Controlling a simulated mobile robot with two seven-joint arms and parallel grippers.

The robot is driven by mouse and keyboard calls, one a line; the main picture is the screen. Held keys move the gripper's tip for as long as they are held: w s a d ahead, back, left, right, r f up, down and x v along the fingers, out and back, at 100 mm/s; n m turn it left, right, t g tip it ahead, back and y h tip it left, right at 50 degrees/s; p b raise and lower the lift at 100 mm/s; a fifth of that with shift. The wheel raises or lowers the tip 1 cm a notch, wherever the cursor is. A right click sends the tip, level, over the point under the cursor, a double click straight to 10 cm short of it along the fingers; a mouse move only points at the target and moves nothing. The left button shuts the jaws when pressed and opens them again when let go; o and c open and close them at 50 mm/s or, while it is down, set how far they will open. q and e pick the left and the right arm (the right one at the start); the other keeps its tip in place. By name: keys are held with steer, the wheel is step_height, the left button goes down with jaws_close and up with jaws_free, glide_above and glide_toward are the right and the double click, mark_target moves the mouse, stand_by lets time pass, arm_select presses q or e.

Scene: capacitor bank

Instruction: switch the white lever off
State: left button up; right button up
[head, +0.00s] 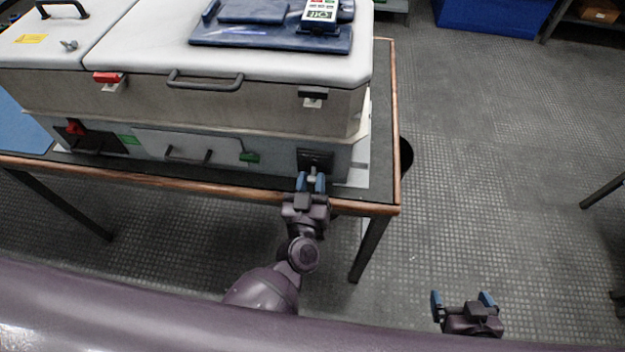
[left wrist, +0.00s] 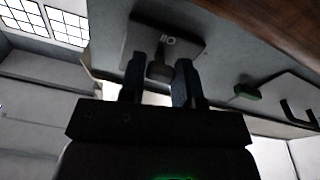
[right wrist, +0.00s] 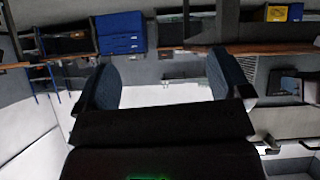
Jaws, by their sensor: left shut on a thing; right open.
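The white lever (head: 312,171) sticks out of a dark switch plate (head: 315,157) at the right end of the capacitor bank's lower front. My left gripper (head: 311,183) is shut on this lever, with a blue finger on each side. In the left wrist view the lever (left wrist: 159,71) looks dark grey in shadow between the fingers (left wrist: 160,80), and its plate (left wrist: 186,42) bears an I/O mark. The lever's exact angle is hard to tell. My right gripper (head: 463,302) is open and empty over the floor at the lower right; its fingers also show in the right wrist view (right wrist: 165,85).
A red lever (head: 75,127) sits on a black plate at the left end of the front. A panel with a handle (head: 188,155) and green tabs lies between. The wood-edged table (head: 385,120) runs under the bank. The floor at right is open.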

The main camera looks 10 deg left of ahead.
arm_select(q)
steer(key=f+t+b, duration=0.1)
steer(key=b, duration=0.1)
steer(key=shift+f+b, duration=0.25)
steer(key=shift+b, duration=0.05)
steer(key=shift+w+t+b, duration=0.1)
steer(key=shift+t+b, duration=0.7)
steer(key=shift+b, duration=0.1)
steer(key=shift+r, duration=0.2)
arm_select(e)
steer(key=shift+w+a+f, duration=0.1)
steer(key=shift+w+f, duration=0.15)
steer(key=shift+f, duration=0.65)
steer(key=shift+w+f, duration=0.25)
steer(key=shift+f, duration=0.65)
arm_select(q)
steer(key=o, duration=0.9)
arm_select(e)
steer(key=shift+s+f, duration=0.15)
steer(key=shift+s, duration=0.05)
arm_select(q)
steer(key=v, duration=1)
steer(key=shift+s+f, duration=0.25)
steer(key=shift+f, duration=0.1)
arm_select(e)
steer(key=shift+f, duration=0.15)
